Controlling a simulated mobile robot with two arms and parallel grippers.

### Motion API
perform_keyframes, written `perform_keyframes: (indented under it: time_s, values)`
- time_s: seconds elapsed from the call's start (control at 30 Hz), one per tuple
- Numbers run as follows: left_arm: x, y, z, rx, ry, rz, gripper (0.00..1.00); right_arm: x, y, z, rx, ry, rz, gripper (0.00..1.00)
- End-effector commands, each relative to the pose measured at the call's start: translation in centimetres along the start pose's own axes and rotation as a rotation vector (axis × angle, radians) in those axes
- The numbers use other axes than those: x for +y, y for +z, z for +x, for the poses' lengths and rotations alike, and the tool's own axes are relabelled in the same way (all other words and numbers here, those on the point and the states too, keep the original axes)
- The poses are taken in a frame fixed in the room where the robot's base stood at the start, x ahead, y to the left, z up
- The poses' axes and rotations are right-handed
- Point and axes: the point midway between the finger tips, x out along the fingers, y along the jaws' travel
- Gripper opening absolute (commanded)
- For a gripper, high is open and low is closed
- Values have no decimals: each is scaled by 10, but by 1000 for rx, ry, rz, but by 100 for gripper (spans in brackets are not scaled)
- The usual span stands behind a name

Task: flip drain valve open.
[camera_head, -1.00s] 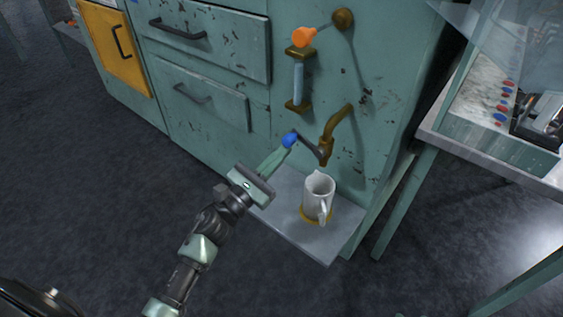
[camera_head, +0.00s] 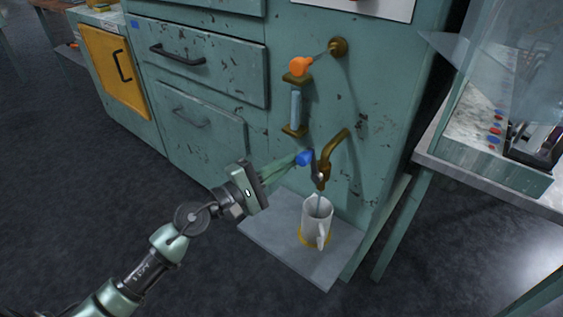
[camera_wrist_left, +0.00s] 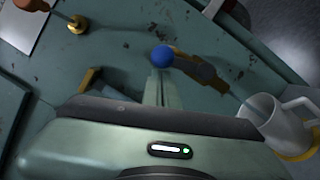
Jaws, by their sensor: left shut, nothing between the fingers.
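The drain valve is a brass spout (camera_head: 333,153) on the teal cabinet front, with a dark lever ending in a blue knob (camera_head: 304,158). The lever now stands up close beside the spout. A thin stream shows between the spout and the white mug (camera_head: 317,219) below it. My left gripper (camera_head: 297,160) is shut and empty, its fingertips at the blue knob. In the left wrist view the blue knob (camera_wrist_left: 161,56) is just beyond the shut fingertips (camera_wrist_left: 160,76), and the mug (camera_wrist_left: 274,122) is at the right. My right gripper is not in view.
The mug stands on a grey shelf (camera_head: 270,235) sticking out from the cabinet. Above the spout are a sight tube (camera_head: 295,110) and an orange-knobbed lever (camera_head: 300,66). A bench (camera_head: 470,165) stands at the right. Open floor lies at the left.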

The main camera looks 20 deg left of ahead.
Motion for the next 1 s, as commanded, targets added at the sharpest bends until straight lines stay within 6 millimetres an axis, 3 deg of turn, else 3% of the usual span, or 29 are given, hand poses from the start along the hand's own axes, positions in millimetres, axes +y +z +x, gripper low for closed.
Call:
perform_keyframes:
  time_s: [0.07,0.27,1.0]
  values:
    - [5,6,2,-3,-19,63,0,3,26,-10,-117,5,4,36]
    - [6,15,4,-2,-51,171,0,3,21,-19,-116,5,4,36]
    - [4,22,6,-3,-49,161,0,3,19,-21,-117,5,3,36]
